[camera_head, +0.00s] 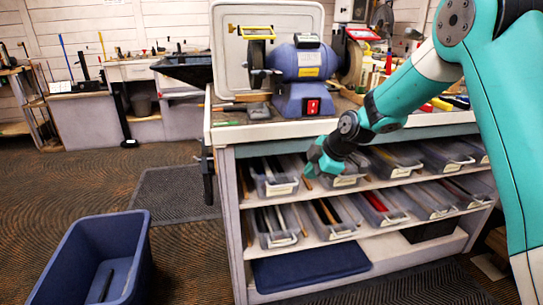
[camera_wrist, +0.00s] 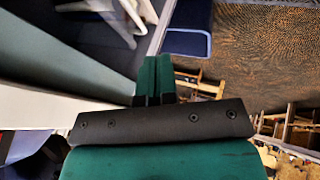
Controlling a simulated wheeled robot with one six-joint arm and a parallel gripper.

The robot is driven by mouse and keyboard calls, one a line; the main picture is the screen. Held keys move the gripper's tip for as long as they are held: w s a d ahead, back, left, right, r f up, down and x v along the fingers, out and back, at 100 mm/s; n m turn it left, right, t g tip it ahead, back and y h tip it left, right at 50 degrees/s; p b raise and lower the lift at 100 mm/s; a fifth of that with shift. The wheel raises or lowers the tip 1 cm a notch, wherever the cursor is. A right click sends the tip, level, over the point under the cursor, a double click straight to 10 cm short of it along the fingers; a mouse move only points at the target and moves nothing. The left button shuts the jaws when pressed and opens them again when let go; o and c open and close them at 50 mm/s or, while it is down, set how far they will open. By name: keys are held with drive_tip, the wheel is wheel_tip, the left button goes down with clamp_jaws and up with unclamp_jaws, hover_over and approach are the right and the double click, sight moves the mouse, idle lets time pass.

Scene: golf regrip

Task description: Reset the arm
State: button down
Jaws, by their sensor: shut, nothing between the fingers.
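My gripper (camera_head: 315,165) is at the end of my teal arm, in front of the workbench's upper shelf of bins in the head view. In the wrist view, the two green fingers of my gripper (camera_wrist: 153,78) are pressed together with nothing between them. My arm reaches in from the right side of the head view, bent down toward the shelf. Whether the fingertips touch the bins behind them cannot be told.
The workbench (camera_head: 228,134) carries a blue bench grinder (camera_head: 301,66). Grey bins (camera_head: 280,187) with several rods fill its shelves. A blue tub (camera_head: 138,257) holding a dark object stands at the lower left. Patterned floor (camera_head: 185,245) lies open between tub and bench.

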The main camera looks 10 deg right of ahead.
drive_tip(key=s+a+r+m+g, duration=0.2)
drive_tip(key=s+a+r+m, duration=0.15)
drive_tip(key=s, duration=0.85)
drive_tip(key=s+a+r+m+g, duration=0.1)
drive_tip(key=s+a+r+m, duration=0.25)
drive_tip(key=s, duration=0.75)
drive_tip(key=s+a+r+m+g, duration=0.2)
drive_tip(key=s+a+r, duration=0.25)
drive_tip(key=s, duration=0.75)
wheel_tip(320, 180, up, 14)
drive_tip(key=p, duration=1.4)
drive_tip(key=shift+s+r+m+p, duration=0.25)
drive_tip(key=shift+s+m+p, duration=0.1)
drive_tip(key=shift+s+m, duration=0.05)
drive_tip(key=shift+a, duration=0.1)
